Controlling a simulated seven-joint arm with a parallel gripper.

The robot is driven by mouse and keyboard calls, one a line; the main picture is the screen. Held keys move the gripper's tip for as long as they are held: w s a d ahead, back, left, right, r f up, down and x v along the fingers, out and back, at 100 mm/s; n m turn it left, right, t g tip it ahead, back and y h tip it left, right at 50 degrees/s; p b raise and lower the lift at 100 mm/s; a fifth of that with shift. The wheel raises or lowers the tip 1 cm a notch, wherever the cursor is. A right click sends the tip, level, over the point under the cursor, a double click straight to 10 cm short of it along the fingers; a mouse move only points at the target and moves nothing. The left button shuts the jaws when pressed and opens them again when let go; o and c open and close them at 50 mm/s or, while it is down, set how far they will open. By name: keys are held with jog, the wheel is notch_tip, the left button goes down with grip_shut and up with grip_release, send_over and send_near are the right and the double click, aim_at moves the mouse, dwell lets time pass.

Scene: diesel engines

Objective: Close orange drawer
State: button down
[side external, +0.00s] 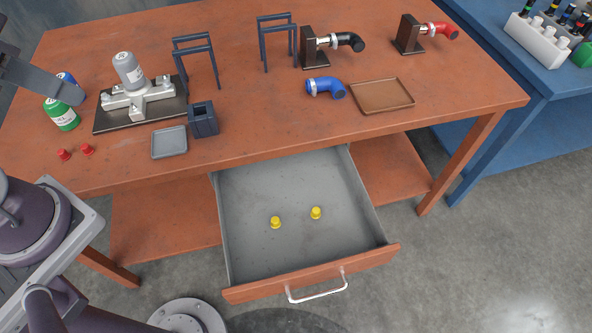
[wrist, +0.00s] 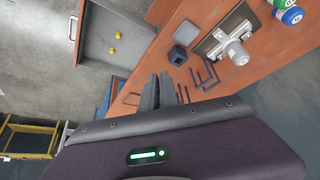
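The orange drawer (side external: 310,275) is pulled well out from under the orange workbench in the side view. It has an orange front, a grey inside and a silver handle (side external: 318,292). Two yellow caps lie on its floor, one on the left (side external: 275,222) and one on the right (side external: 316,213). The open drawer also shows at the upper left of the wrist view (wrist: 103,40), its handle (wrist: 72,28) at its left end. My gripper (side external: 78,95) is at the far left, above the bench and away from the drawer. Its fingers (wrist: 159,82) look together and empty.
The orange bench (side external: 240,120) carries an engine part on a dark tray (side external: 140,105), bottles, red caps, a small grey tray (side external: 169,142), a dark box (side external: 203,120), frames, a blue elbow pipe (side external: 326,87) and a brown tray (side external: 382,96). Open floor lies before the drawer.

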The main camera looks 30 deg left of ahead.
jog(key=w+d+f+m+g+h, duration=0.15)
jog(key=w+d+f+m, duration=0.25)
jog(key=w+d+m, duration=0.5)
jog(key=w+d+f+m+g, duration=0.25)
jog(key=w+d+m, duration=0.3)
jog(key=d, duration=0.45)
jog(key=s+d+f+m+g+h, duration=0.1)
jog(key=s+d+f+m+g, duration=0.3)
jog(key=d+f, duration=0.7)
jog(key=s+d+f+m+h, duration=0.1)
jog(key=s+d+f+m, duration=0.1)
jog(key=d+f+m, duration=0.65)
notch_tip(320, 180, down, 14)
jog(key=d+n, duration=0.1)
jog(key=n, duration=0.1)
jog(key=shift+s+d+r, duration=0.15)
jog(key=shift+s+d, duration=0.05)
jog(key=shift+d, duration=0.15)
